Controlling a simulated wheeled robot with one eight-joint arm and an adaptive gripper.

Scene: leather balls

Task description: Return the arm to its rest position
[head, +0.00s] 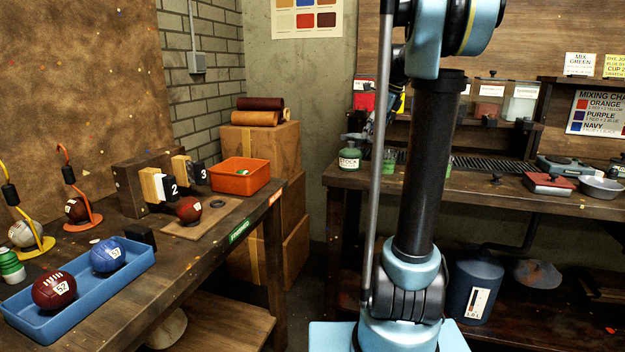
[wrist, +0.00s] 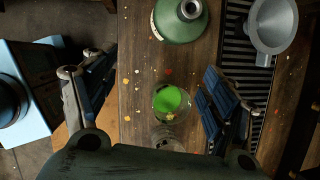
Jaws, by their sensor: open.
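My gripper (wrist: 155,84) is open in the wrist view, its two dark blue-padded fingers spread apart with nothing held. A clear cup with bright green liquid (wrist: 171,101) shows between the fingers on the wooden bench; the height gap cannot be told. My arm (head: 425,160) stands upright at centre right in the head view, its upper part cut off by the top edge.
A green stock bottle (wrist: 180,20) and a grey funnel (wrist: 270,25) stand near the fingers on the back bench (head: 470,182). The left bench (head: 190,262) holds a blue tray (head: 125,277), leather balls and an orange bin (head: 240,177). Floor shows between the benches.

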